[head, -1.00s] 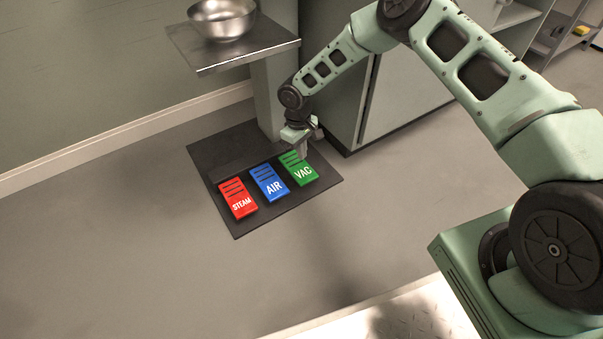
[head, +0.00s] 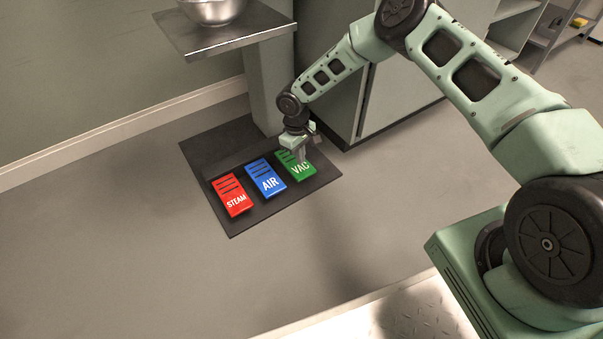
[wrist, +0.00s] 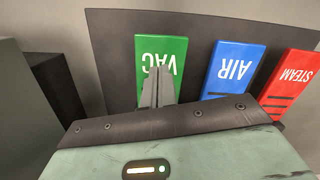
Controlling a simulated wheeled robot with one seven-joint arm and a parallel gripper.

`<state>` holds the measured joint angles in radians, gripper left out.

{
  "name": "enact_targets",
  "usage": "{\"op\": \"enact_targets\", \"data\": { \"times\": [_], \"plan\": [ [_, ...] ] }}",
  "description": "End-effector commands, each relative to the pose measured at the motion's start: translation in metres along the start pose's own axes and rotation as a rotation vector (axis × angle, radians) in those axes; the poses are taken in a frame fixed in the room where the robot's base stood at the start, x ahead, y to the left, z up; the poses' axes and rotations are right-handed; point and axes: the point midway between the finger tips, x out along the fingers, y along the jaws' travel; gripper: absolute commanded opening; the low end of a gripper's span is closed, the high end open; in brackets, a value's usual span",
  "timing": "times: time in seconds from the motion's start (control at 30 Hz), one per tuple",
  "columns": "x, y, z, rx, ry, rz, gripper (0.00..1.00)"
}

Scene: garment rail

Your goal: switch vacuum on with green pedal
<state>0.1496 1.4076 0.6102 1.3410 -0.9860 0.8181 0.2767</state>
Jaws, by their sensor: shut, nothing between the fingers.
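The green pedal (head: 299,168), lettered VAC, is the rightmost of three pedals on a black floor plate in the head view. It also shows in the wrist view (wrist: 146,52), partly hidden behind my fingers. My gripper (head: 301,158) is shut and empty, pointing down over the green pedal. In the wrist view the closed fingertips (wrist: 160,72) overlap the middle of the pedal, just by the VAC lettering. I cannot tell whether they touch its surface.
The blue AIR pedal (head: 266,179) is close beside the green one, and the red STEAM pedal (head: 233,196) is beyond it. A metal shelf (head: 230,35) with a steel bowl (head: 212,10) overhangs behind. A cabinet (head: 408,90) stands to the right. The floor in front is clear.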

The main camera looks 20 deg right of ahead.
Motion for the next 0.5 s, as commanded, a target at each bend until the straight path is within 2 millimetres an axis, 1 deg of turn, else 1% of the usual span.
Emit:
{"op": "enact_targets", "data": {
  "times": [0.03,0.2,0.5],
  "plan": [
    [0.011,0.0,0.0,0.001,-0.001,-0.002,0.0],
    [0.022,0.0,0.0,0.002,0.0,-0.001,0.0],
    [0.024,0.0,0.0,0.0,0.0,0.0,0.0]
  ]
}}
